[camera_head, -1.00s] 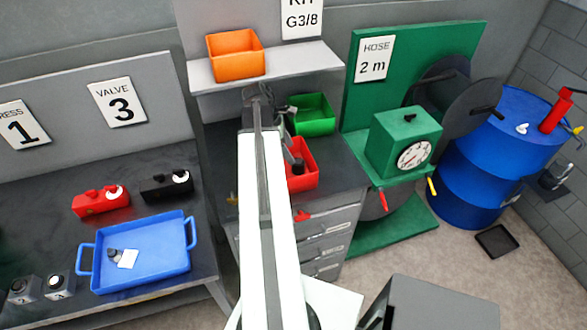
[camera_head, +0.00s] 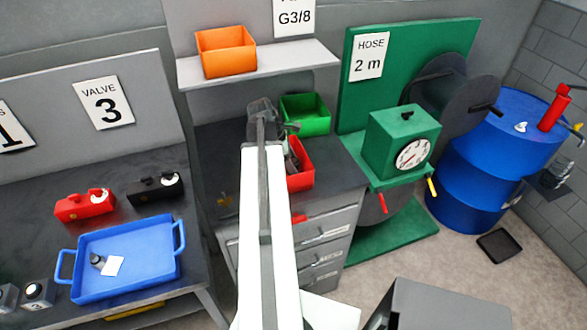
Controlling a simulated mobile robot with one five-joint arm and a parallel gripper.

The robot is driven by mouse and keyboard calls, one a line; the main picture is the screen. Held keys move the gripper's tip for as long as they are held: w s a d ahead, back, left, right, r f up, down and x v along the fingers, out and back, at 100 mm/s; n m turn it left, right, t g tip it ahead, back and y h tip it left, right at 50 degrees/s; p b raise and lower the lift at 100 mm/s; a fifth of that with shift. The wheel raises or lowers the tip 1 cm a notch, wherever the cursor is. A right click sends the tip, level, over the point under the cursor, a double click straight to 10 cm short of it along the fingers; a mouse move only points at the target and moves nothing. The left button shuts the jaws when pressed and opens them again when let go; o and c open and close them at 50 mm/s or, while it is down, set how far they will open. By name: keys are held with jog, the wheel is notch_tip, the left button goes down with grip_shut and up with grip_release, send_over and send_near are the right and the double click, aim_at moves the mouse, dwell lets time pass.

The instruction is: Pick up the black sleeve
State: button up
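My arm runs up the middle of the head view. My gripper (camera_head: 284,130) is at its far end, small and partly hidden by the wrist, over the dark bench near the red bin and the green bin; its fingers are not clear. The red bin (camera_head: 302,179) stands on the bench just right of the arm, partly covered by it. Something dark shows at the red bin, but I cannot tell whether it is a black sleeve or part of my gripper. No black sleeve can be made out for certain.
A green bin (camera_head: 305,114) stands behind the red one. An orange bin (camera_head: 226,52) sits on the shelf (camera_head: 300,66) above. A blue tray (camera_head: 126,258) with a small dark fitting lies on the left bench. The green gauge box (camera_head: 398,140) stands right.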

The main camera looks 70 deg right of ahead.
aim_at(293, 160)
jog(key=c, duration=1.1)
notch_tip(293, 160, up, 10)
jog(key=p, duration=1)
jog(key=shift+r, duration=0.15)
